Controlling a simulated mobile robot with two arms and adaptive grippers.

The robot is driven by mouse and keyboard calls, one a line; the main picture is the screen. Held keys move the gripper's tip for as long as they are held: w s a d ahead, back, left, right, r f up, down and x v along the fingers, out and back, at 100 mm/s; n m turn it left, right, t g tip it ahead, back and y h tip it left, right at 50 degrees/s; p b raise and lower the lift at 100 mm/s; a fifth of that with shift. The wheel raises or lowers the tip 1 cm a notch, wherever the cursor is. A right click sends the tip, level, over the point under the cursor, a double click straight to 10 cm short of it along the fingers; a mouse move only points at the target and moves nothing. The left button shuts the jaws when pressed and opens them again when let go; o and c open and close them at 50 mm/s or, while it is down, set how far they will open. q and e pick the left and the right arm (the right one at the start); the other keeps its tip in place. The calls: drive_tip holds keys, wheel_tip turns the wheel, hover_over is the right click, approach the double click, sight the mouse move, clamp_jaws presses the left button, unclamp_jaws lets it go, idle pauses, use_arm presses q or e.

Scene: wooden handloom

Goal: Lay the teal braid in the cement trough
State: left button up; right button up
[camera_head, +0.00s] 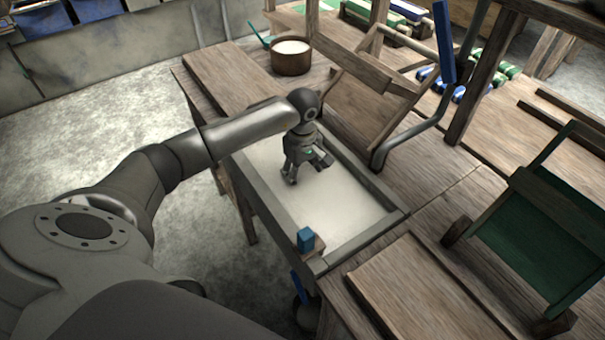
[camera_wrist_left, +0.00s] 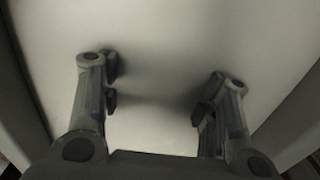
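The cement trough (camera_head: 350,205) is a long grey-walled box with a pale, smooth floor, set in the wooden frame. My left gripper (camera_head: 307,170) points down over the trough's far half. In the left wrist view the left gripper (camera_wrist_left: 160,100) has its fingers wide apart, with only the pale trough floor (camera_wrist_left: 160,45) between them. A tiny teal spot shows at the gripper in the head view; I cannot tell what it is. I cannot make out a teal braid in either view. My right gripper is in neither view.
A blue block (camera_head: 305,239) sits at the trough's near corner. A round brown tub (camera_head: 291,57) with pale contents stands beyond, beside a thin teal-handled tool (camera_head: 258,35). A green-panelled wooden frame (camera_head: 545,235) stands at right. Wooden boards (camera_head: 425,290) flank the trough.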

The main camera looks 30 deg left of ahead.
use_arm(q)
drive_tip(key=shift+o, duration=1.1)
